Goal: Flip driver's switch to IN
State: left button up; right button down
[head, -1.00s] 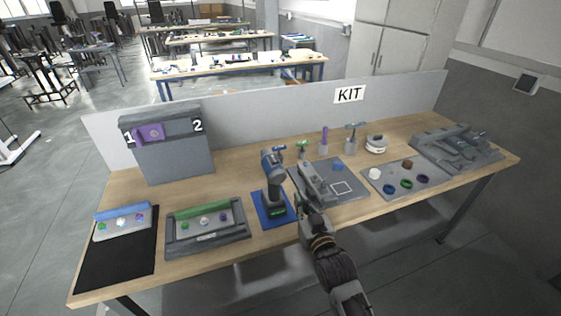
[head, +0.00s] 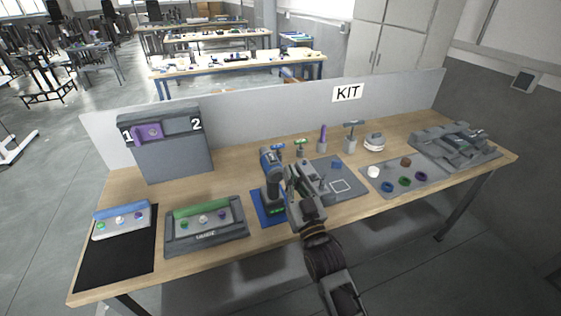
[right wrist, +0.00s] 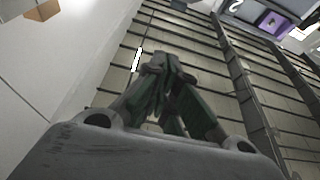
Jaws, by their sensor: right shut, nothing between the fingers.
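The driver (head: 270,166) is a dark power tool with a blue-grey body, standing upright on a blue mat (head: 262,213) near the middle of the bench. Its battery base shows a green light. The switch on it is too small to make out. My right gripper (head: 291,178) is shut and empty, fingers pointing up and away from me, close to the right side of the driver's handle. I cannot tell whether it touches. In the right wrist view the closed fingertips (right wrist: 165,65) hold nothing, and the driver does not show there. My left gripper is not in view.
A grey board (head: 352,192) with a clamp-like fixture lies just right of my gripper. A tray (head: 412,187) of coloured rings is further right. A grey tray with a green bar (head: 170,243) stands left. A panel marked 1 and 2 (head: 180,160) stands behind.

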jog(key=shift+w+r, duration=0.1)
jog(key=shift+w, duration=0.05)
notch_tip(320, 180, up, 3)
jog(key=p, duration=0.3)
send_over(279, 170)
jog(key=shift+f, duration=2)
jog(key=shift+f+t+b, duration=0.3)
jog(key=shift+f+b, duration=0.15)
jog(key=shift+b, duration=0.65)
jog(key=shift+r, duration=0.3)
